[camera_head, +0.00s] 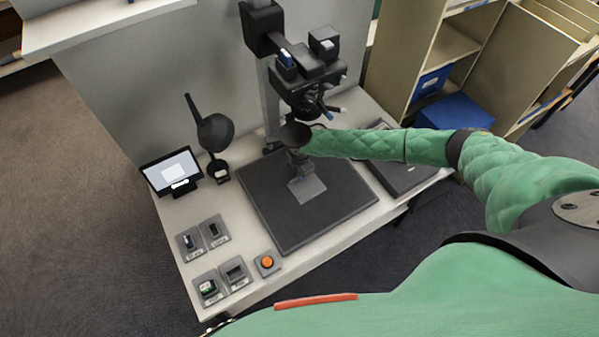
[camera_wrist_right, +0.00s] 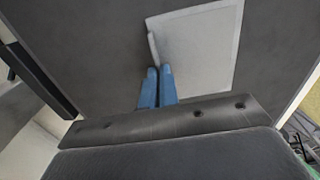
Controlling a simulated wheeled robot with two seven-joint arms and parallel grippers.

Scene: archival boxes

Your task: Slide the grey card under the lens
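The grey card (camera_head: 308,189) lies flat on the dark base board (camera_head: 335,215), and its light square also shows in the right wrist view (camera_wrist_right: 205,48). A narrow lip stands up along its near-left edge there. My right gripper (camera_head: 301,176) is low over the board at the card's edge. In the right wrist view its blue fingertips (camera_wrist_right: 158,84) are close together at the end of the lip and appear shut on it. The camera with the lens (camera_head: 303,95) hangs from the column above the back of the board. My left gripper is out of view.
A small screen (camera_head: 172,172) and a black lamp (camera_head: 215,132) stand left of the board. A dark flat case (camera_head: 402,175) lies to the right. The board's front part is clear.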

